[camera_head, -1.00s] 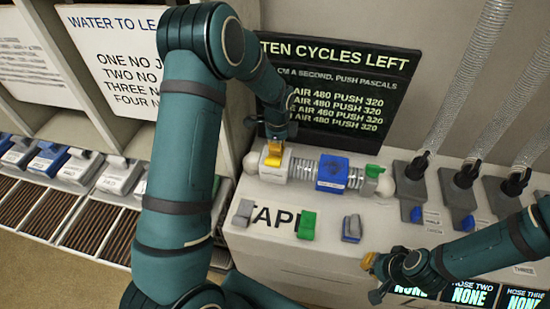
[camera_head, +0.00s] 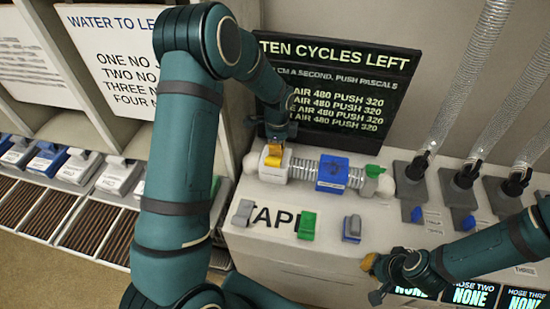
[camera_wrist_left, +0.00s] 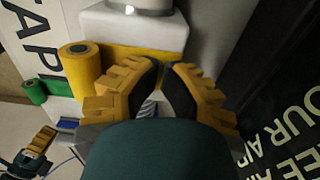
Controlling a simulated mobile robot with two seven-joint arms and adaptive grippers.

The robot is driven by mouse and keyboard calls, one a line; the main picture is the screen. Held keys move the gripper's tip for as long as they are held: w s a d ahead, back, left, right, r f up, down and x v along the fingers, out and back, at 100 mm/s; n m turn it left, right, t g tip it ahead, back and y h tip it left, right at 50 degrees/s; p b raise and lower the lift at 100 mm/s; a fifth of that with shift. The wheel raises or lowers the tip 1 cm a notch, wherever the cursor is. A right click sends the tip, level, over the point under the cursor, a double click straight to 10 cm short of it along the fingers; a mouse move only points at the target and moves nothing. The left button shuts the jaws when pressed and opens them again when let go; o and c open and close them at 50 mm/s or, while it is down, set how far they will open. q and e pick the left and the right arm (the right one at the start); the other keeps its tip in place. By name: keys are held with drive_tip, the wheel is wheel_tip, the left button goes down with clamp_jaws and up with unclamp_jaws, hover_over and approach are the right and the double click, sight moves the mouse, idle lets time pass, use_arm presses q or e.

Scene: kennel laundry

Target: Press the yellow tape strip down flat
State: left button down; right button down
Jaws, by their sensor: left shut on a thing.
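The yellow tape strip (camera_wrist_left: 132,58) runs from a yellow roll (camera_wrist_left: 84,66) across a white cuff (camera_wrist_left: 130,28) in the left wrist view. In the head view a yellow patch (camera_head: 273,161) shows on the white hose cuff at the bench's left. My left gripper (camera_head: 268,153) is over this cuff, its fingertips (camera_wrist_left: 167,68) nearly together at the strip. It appears shut on the strip, but the contact is partly hidden by the fingers. My right gripper (camera_head: 374,279) hangs at the bench's front edge, away from the cuff; its opening is unclear.
A ribbed hose (camera_head: 305,168) joins the white cuff to a blue block (camera_head: 333,174). A green roll (camera_head: 307,225) and small grey pieces stand in front on the bench (camera_head: 278,255). A black sign (camera_head: 340,95) stands close behind. Dark hose fittings (camera_head: 410,180) fill the right.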

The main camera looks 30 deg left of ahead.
use_arm(q)
drive_tip(key=shift+s+f, duration=0.15)
drive_tip(key=shift+f, duration=0.05)
idle(0.3)
drive_tip(key=shift+r+p, duration=0.85)
drive_tip(key=shift+r, duration=0.7)
drive_tip(key=shift+s+d+r, duration=0.1)
drive_tip(key=shift+s+d, duration=0.1)
drive_tip(key=shift+s, duration=0.4)
drive_tip(key=shift+s+d, duration=0.2)
drive_tip(key=shift+s, duration=0.4)
drive_tip(key=shift+f+b, duration=0.35)
drive_tip(key=shift+f, duration=0.05)
